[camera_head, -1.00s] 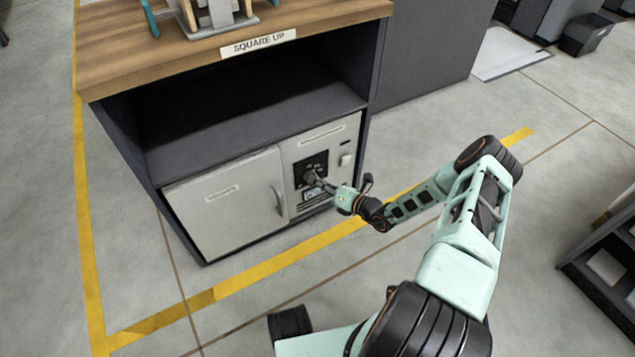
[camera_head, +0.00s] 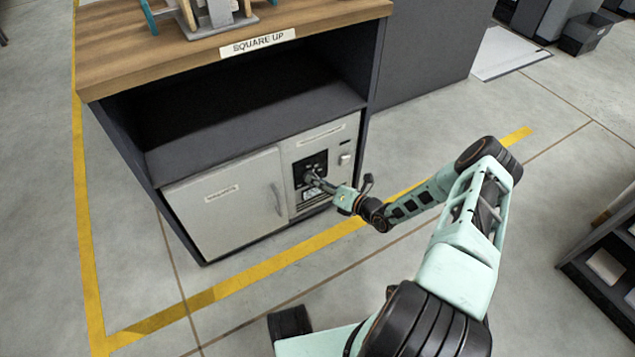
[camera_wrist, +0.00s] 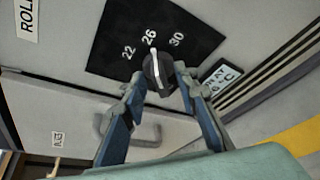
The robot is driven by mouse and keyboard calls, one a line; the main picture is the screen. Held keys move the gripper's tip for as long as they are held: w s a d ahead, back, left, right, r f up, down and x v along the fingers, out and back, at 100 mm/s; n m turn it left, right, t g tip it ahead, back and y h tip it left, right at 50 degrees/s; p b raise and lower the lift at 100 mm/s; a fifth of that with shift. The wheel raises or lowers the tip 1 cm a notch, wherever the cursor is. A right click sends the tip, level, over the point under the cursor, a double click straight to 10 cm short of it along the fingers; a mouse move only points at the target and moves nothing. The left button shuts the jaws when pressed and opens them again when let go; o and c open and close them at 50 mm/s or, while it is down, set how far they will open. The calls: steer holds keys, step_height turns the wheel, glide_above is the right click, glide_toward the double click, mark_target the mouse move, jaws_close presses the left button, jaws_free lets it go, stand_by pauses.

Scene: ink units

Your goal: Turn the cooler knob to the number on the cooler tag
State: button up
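The cooler knob (camera_wrist: 157,70) is round and black with a white pointer line, on a black dial plate (camera_wrist: 190,28) marked 22, 26 and 30. The pointer is at 26 in the wrist view. The cooler tag (camera_wrist: 223,79) is to the right of the knob; it shows "AT" and "6 °C", and my right finger hides its left part. My gripper (camera_wrist: 159,78) is open, one blue finger on each side of the knob, with small gaps seeming to show. In the head view my gripper (camera_head: 325,186) reaches the dial panel and partly covers the knob and tag.
The cooler's grey door (camera_head: 227,205) with a vertical handle is left of the panel. A small switch (camera_head: 345,159) is at the panel's upper right. The open shelf (camera_head: 250,125) above is empty, under a wooden top (camera_head: 120,60).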

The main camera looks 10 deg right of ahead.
steer(key=v, duration=1.2)
